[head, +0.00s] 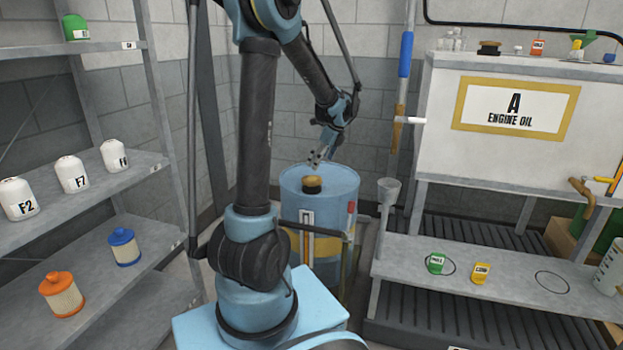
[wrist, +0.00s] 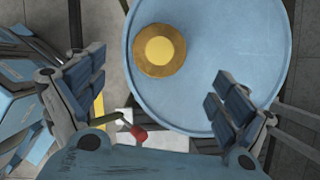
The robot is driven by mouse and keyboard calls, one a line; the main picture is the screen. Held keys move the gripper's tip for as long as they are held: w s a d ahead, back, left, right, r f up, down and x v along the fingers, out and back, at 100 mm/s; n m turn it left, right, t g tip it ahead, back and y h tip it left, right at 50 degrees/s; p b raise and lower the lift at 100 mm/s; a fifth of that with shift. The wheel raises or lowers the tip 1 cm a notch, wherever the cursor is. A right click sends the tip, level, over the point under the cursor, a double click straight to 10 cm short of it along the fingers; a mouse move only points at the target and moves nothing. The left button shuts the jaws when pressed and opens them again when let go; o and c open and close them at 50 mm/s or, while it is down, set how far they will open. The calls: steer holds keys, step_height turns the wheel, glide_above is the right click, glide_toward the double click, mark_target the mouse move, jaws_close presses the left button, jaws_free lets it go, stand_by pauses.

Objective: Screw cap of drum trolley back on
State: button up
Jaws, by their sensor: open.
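The blue drum (head: 335,178) stands upright on its trolley behind my base in the head view. Its round blue top fills the upper middle of the wrist view (wrist: 235,60). A round brass-brown cap (head: 313,181) with a dark lower part sits on the drum top. In the wrist view the cap (wrist: 159,50) shows a yellow centre. I cannot tell whether it is threaded or only resting there. My gripper (head: 316,158) is open and empty above the drum top, apart from the cap. In the wrist view its fingers (wrist: 157,80) are spread wide, with the cap ahead between them.
A trolley handle bar (head: 318,229) and a red-tipped part (head: 351,207) stand at the drum's front. A shelf (head: 75,212) with filters is left. The drum top around the cap is clear.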

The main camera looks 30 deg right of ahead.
mark_target(312, 179)
steer(key=x, duration=0.8)
steer(key=shift+w+a+f, duration=0.1)
steer(key=shift+w+f, duration=0.05)
steer(key=shift+f, duration=0.2)
steer(key=c, duration=1.2)
steer(key=shift+a+m+h, duration=0.1)
steer(key=shift+m+h, duration=0.8)
steer(key=shift+m, duration=1.7)
steer(key=m+h, duration=0.2)
steer(key=m, duration=0.3)
steer(key=shift+a, duration=0.1)
